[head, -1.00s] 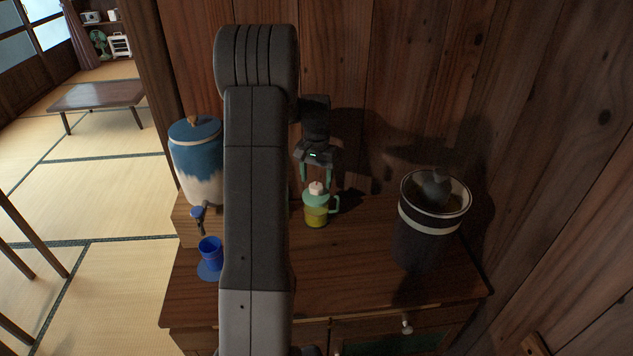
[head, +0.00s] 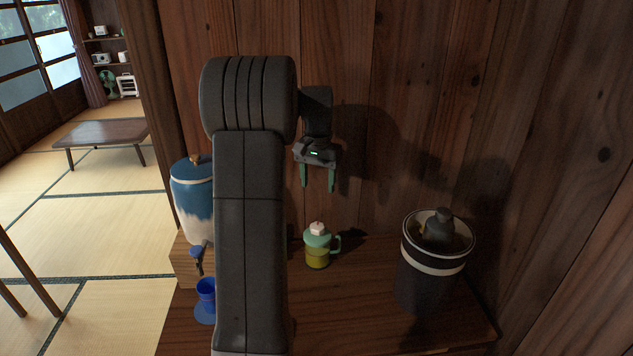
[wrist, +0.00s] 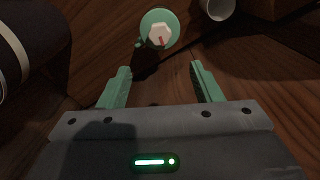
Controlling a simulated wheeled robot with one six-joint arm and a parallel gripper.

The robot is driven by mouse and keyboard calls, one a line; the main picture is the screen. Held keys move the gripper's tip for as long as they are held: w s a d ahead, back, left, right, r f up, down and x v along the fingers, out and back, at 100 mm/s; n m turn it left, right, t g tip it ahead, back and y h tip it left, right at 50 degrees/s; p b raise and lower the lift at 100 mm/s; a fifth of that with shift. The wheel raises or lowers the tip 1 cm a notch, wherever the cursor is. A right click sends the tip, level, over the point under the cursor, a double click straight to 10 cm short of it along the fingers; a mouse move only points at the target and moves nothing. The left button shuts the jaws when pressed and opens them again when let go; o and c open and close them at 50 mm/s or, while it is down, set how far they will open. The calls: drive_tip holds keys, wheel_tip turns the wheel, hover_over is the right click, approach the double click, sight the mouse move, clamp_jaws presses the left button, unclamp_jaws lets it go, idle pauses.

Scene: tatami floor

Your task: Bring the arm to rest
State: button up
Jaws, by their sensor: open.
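My gripper (head: 318,178) hangs in the air in front of the wood wall, its two green fingers pointing down. It is open and empty. Below it, on the cabinet top, stands a small jug (head: 318,247) with a green lid, green handle and yellow-green contents. A clear gap lies between the fingertips and the lid. In the wrist view the jug's lid (wrist: 158,30) shows beyond the spread fingers (wrist: 163,88). My arm covers part of the cabinet top in the head view.
On the wooden cabinet (head: 350,305) stand a blue-and-white dispenser (head: 194,200) with a tap, a blue cup (head: 207,293) at left, and a dark bin (head: 428,280) holding a dark object at right. The plank wall (head: 430,120) is close behind my gripper. A low table (head: 100,133) stands far left.

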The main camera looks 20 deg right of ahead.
sight(318, 225)
drive_tip(key=shift+f, duration=0.1)
wheel_tip(318, 225, down, 14)
drive_tip(key=shift+r+p, duration=0.1)
drive_tip(key=shift+p, duration=0.6)
drive_tip(key=shift+r, duration=0.2)
